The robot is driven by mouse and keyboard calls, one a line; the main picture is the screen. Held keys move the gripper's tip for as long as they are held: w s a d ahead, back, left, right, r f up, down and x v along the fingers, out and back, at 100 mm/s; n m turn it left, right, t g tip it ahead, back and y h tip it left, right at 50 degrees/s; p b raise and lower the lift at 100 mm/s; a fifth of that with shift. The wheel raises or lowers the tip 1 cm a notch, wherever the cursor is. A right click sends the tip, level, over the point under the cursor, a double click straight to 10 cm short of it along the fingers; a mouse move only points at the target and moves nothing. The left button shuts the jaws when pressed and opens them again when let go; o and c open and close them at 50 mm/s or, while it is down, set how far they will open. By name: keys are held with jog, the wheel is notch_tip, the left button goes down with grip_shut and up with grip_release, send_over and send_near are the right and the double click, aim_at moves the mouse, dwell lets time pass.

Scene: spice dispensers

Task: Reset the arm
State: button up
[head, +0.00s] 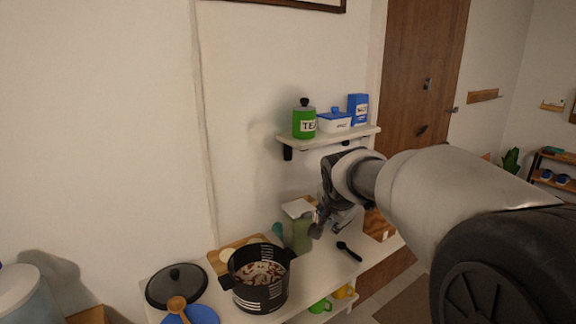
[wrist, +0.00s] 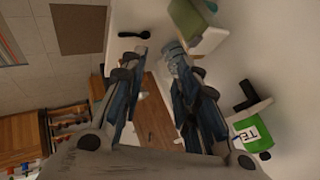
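My gripper (head: 322,222) hangs in front of the wall, over the counter and below the wall shelf, at the end of my outstretched arm. In the wrist view its two fingers (wrist: 155,56) stand apart with a gap between them, and nothing shows in the gap. A green dispenser with a pale top (head: 298,228) stands behind and left of the gripper in the head view; a green body (wrist: 186,18) also shows near the fingertips in the wrist view. The gripper partly hides the dispenser in the head view.
The wall shelf (head: 328,139) holds a green TEA jar (head: 304,121), a white box with blue lid (head: 334,121) and a blue box (head: 357,108). The counter bears a black pot (head: 248,293), a dark lid (head: 176,285) and a black spoon (head: 348,251).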

jog(key=s+d+n+g, duration=0.25)
jog(key=s+n, duration=0.25)
jog(key=s, duration=1.7)
jog(key=s+f+n, duration=0.2)
jog(key=s+f, duration=0.1)
jog(key=s, duration=0.5)
jog(key=s+f+n+g, duration=0.1)
jog(key=s+f+n, duration=0.2)
jog(key=s, duration=0.5)
jog(key=shift+s+a+n+y, duration=0.15)
jog(key=shift+s+n+y, duration=0.15)
jog(key=shift+y, duration=0.1)
